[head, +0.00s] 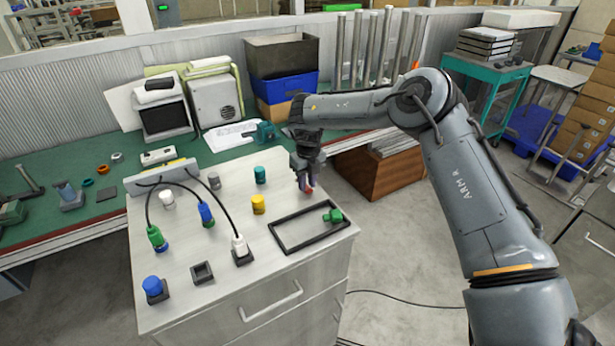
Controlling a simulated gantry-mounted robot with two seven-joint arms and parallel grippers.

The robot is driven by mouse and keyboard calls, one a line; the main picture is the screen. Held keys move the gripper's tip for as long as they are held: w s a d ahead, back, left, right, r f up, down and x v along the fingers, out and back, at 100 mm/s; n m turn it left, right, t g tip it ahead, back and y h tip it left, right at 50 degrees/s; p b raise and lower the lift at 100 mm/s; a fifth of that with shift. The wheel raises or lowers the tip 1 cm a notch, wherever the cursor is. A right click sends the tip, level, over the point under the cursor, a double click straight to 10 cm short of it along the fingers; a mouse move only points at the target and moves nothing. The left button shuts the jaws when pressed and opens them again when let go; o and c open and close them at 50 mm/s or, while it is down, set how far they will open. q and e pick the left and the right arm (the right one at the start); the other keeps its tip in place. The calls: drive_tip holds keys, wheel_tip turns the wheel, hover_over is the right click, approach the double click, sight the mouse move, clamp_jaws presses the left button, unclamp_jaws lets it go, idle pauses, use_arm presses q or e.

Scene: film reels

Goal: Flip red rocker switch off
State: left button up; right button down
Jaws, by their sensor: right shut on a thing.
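My right gripper (307,178) reaches down over the back right part of the light cabinet top (190,258). It is shut on a small red thing (308,189), mostly hidden between the fingers. I cannot tell whether this is the red rocker switch, or which way it is set. No other red switch shows clearly on the cabinet. My left gripper is not in view.
A black rectangular frame (287,248) with a green piece (333,215) lies just in front of the gripper. Yellow (258,204) and green (260,175) cylinders stand to its left.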

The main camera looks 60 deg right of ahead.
sight(307, 188)
idle(0.4)
drive_tip(key=c, duration=0.9)
unclamp_jaws()
wheel_tip(307, 188, up, 11)
drive_tip(key=shift+s+f+p, duration=0.1)
drive_tip(key=shift+p, duration=1.1)
